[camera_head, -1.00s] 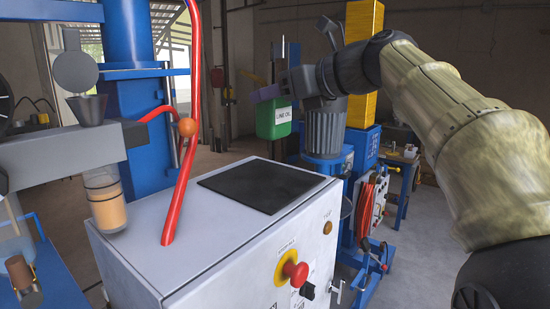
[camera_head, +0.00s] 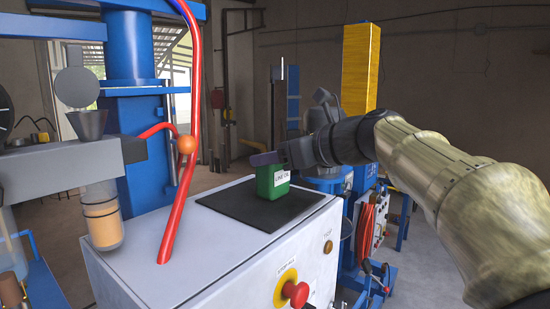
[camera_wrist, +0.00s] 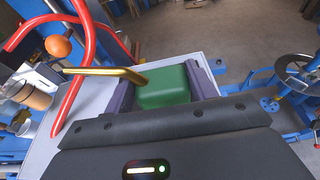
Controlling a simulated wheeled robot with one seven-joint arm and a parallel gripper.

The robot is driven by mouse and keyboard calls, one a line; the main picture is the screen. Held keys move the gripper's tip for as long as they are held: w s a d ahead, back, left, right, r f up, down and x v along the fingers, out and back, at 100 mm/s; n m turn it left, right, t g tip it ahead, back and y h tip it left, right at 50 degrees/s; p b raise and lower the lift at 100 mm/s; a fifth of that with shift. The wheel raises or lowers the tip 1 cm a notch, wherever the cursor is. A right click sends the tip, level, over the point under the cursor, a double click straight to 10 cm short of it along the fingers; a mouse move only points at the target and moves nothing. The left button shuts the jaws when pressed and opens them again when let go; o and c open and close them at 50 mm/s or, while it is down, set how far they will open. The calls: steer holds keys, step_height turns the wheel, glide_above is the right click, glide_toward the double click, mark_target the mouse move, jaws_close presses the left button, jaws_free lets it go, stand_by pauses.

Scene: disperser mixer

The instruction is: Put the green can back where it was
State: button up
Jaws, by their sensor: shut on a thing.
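The green can (camera_head: 273,183) with a white label is upright at the black mat (camera_head: 240,213) on top of the white cabinet (camera_head: 210,250). Its base appears to touch the mat's back part, though I cannot be sure it rests there. My gripper (camera_head: 265,158) is shut on the can near its top, reaching in from the right. In the wrist view the green can (camera_wrist: 165,86) sits between my two purple fingers, and a brass-coloured spout or tube (camera_wrist: 105,72) shows beside it.
A red hose (camera_head: 183,190) with an orange ball (camera_head: 186,145) rises at the mat's left. A red emergency button (camera_head: 296,293) sticks out of the cabinet's front. A blue machine column (camera_head: 137,115) stands at the left. The front part of the mat is clear.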

steer(key=shift+f, duration=0.1)
steer(key=o, duration=1.1)
steer(key=shift+d, duration=0.15)
steer(key=b+v, duration=0.2)
steer(key=v, duration=1)
steer(key=shift+b, duration=0.4)
